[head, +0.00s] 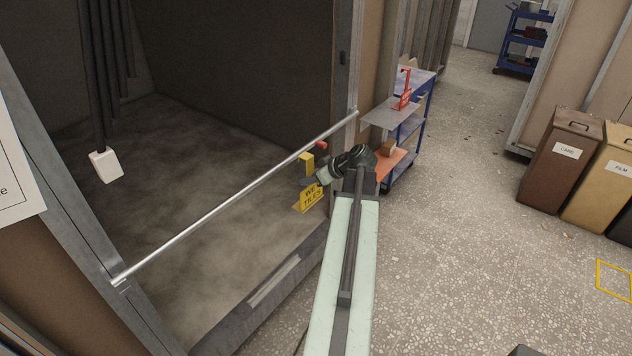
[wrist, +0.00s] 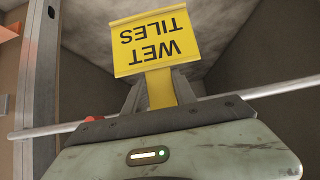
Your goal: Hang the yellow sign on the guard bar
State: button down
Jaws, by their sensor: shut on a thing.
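The yellow sign (head: 308,199) reads "WET TILES". Its plate hangs below my gripper (head: 318,180), and a yellow upper part shows just under the guard bar (head: 230,200) in the picture. In the wrist view the sign's plate (wrist: 155,42) appears upside down, and its yellow stem is between the fingers of my gripper (wrist: 161,92), which is shut on it. The guard bar (wrist: 280,88) crosses behind my gripper there. The bar spans the pod opening. I cannot tell whether the sign touches the bar; its hook is not clearly visible.
A blue cart (head: 408,150) with a red sign (head: 404,98) on top stands just beyond my gripper, right of the pod frame. A white block (head: 105,166) hangs at the left inside the pod. Brown and tan bins (head: 564,150) stand at right.

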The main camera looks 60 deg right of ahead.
aim_at(309, 168)
jog(key=w+f+b, duration=0.3)
jog(key=w, duration=0.5)
jog(key=shift+d, duration=0.2)
dwell(0.3)
jog(key=c, duration=0.9)
grip_release()
jog(key=p+v, duration=0.5)
jog(key=v, duration=0.2)
jog(key=shift+s+r, duration=0.1)
jog(key=shift+r, duration=0.2)
jog(key=shift+s, duration=0.2)
